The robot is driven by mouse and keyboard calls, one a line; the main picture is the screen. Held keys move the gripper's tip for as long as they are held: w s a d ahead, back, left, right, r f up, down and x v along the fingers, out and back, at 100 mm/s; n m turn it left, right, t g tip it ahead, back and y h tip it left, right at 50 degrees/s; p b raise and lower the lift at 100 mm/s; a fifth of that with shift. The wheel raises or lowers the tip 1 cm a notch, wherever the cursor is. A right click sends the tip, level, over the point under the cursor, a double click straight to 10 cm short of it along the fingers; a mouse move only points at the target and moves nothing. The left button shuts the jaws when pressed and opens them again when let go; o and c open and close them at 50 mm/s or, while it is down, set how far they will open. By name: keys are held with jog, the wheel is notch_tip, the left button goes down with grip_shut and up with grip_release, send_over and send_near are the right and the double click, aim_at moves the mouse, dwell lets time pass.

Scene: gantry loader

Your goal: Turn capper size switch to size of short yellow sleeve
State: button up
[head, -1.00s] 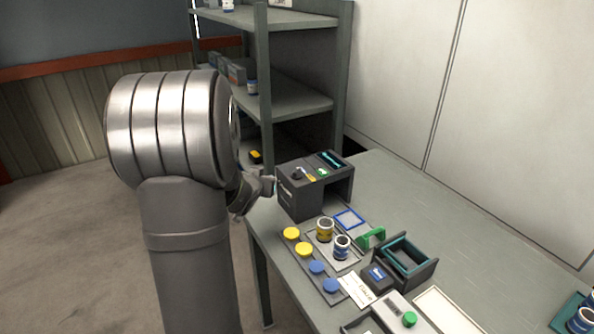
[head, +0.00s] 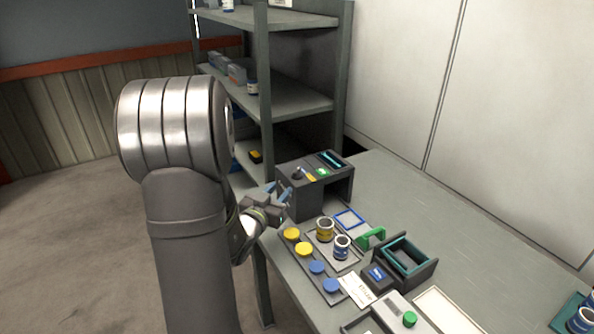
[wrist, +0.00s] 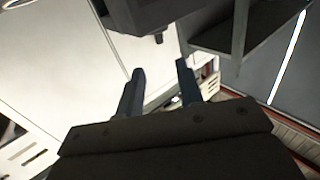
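The dark capper (head: 302,204) stands at the table's far left corner. Its sloped top carries a small black knob (head: 296,173), likely the size switch, beside a yellow mark. The knob's setting is too small to read. My gripper (head: 278,189) is at the capper's near left side, below the knob. In the wrist view its two fingers (wrist: 160,74) are apart with nothing between them. A dark body (wrist: 145,14) with a small protrusion shows beyond them.
Yellow caps (head: 304,249) and blue caps (head: 317,267) lie on a strip along the table's near edge. A green handle (head: 370,238), a dark open box (head: 428,275) and a green-button box (head: 397,310) stand to the right. A shelf rack (head: 263,80) rises behind the capper.

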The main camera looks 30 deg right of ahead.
aim_at(294, 173)
jog(key=x, duration=1.2)
grip_shut()
